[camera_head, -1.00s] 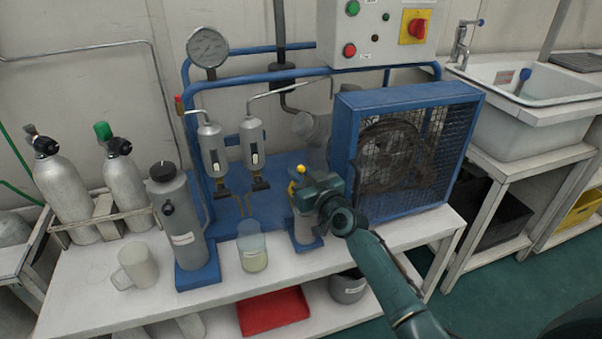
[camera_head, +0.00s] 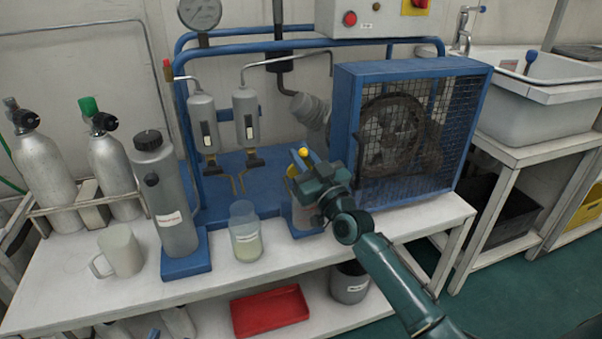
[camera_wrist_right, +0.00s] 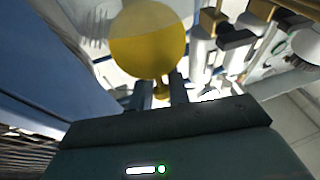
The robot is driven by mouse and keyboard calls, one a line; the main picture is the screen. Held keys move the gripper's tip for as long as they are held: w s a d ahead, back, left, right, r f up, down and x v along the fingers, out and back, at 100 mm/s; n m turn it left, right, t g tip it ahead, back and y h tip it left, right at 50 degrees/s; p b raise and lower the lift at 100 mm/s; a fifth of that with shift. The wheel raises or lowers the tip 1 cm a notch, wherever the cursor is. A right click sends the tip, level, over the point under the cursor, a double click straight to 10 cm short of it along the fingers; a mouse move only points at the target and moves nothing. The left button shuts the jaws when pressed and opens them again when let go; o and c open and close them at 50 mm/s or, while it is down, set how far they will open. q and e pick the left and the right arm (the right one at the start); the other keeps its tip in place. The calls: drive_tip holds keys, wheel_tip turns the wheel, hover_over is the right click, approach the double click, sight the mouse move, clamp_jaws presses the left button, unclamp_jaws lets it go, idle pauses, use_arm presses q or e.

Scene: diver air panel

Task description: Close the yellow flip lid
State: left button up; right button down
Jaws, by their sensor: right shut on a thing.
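The yellow flip lid (camera_wrist_right: 148,40) fills the upper middle of the right wrist view as a round disc, with a short stem toward my fingers. My right gripper (camera_wrist_right: 161,95) is shut on the lid at this stem. In the head view, my right gripper (camera_head: 306,165) is over a grey canister (camera_head: 303,217) on the blue base, and a yellow knob (camera_head: 304,152) shows at its fingers. The gripper hides much of the canister's top, so I cannot tell the lid's exact angle. My left gripper is not in view.
The caged blue compressor (camera_head: 408,140) stands close on the right. A clear beaker (camera_head: 246,232) and a tall grey cylinder (camera_head: 172,205) stand to the left, with a mug (camera_head: 122,252) further left. A red tray (camera_head: 270,311) lies below the bench.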

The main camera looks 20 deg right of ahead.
use_arm(q)
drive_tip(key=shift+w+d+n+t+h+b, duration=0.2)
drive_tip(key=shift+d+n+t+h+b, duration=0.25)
drive_tip(key=shift+b, duration=1.4)
use_arm(e)
drive_tip(key=shift+s+f+n+t+y, duration=0.25)
drive_tip(key=shift+s+f+t, duration=0.35)
drive_tip(key=shift+s, duration=0.25)
drive_tip(key=shift+s+f+n+t+y, duration=0.25)
drive_tip(key=shift+s+f+t, duration=0.3)
drive_tip(key=shift+s, duration=0.25)
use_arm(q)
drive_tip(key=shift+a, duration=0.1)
use_arm(e)
drive_tip(key=shift+s, duration=0.1)
drive_tip(key=c, duration=1.4)
unclamp_jaws()
drive_tip(key=shift+d+r, duration=0.1)
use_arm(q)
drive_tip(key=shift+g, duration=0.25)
